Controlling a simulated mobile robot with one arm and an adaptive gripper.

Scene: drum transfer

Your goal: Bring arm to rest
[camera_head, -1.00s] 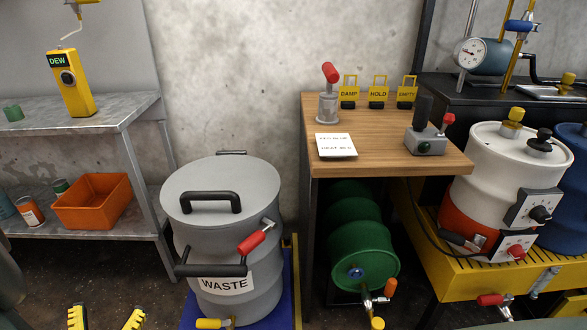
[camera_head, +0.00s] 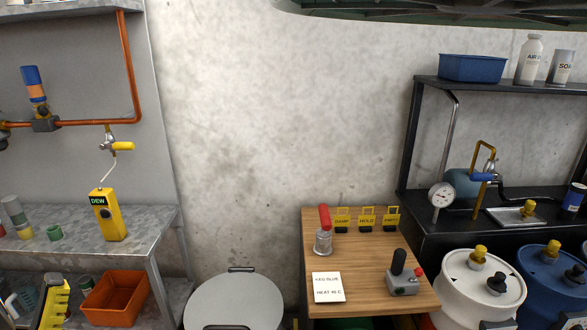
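No held thing shows. The rest of my arm cannot be made out.
The orange bin (camera_head: 113,298) is on the lower left shelf, below the yellow DEW meter (camera_head: 110,214). A grey drum lid (camera_head: 233,302) is at bottom centre. The wooden table (camera_head: 365,262) holds a red-handled lever and a card. White and blue drums (camera_head: 482,283) stand right.

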